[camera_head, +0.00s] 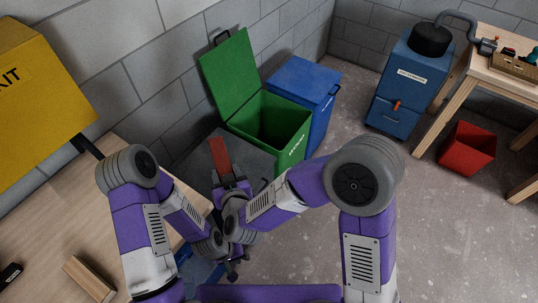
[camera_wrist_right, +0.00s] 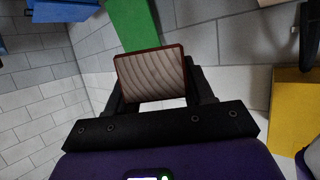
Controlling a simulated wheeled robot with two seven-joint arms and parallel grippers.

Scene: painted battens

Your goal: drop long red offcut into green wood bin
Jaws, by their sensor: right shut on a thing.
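The long red offcut (camera_head: 220,156) stands up out of my right gripper (camera_head: 227,180) in the head view, left of the green bin's opening and in front of a dark grey surface. In the right wrist view, the jaws (camera_wrist_right: 153,98) are shut on it, and its pale end grain with red edges (camera_wrist_right: 150,75) faces the camera. The green wood bin (camera_head: 270,128) stands by the wall with its lid (camera_head: 229,72) raised. Its opening shows dark inside. My left gripper (camera_head: 232,270) is low in the head view, partly hidden by my arms; its jaws are too small to read.
A blue bin (camera_head: 302,82) with its lid down stands right of the green bin, and a dark grey box (camera_head: 192,165) left of it. A wooden bench (camera_head: 50,215) with a wood block (camera_head: 89,279) and a yellow cabinet (camera_head: 35,85) are at left.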

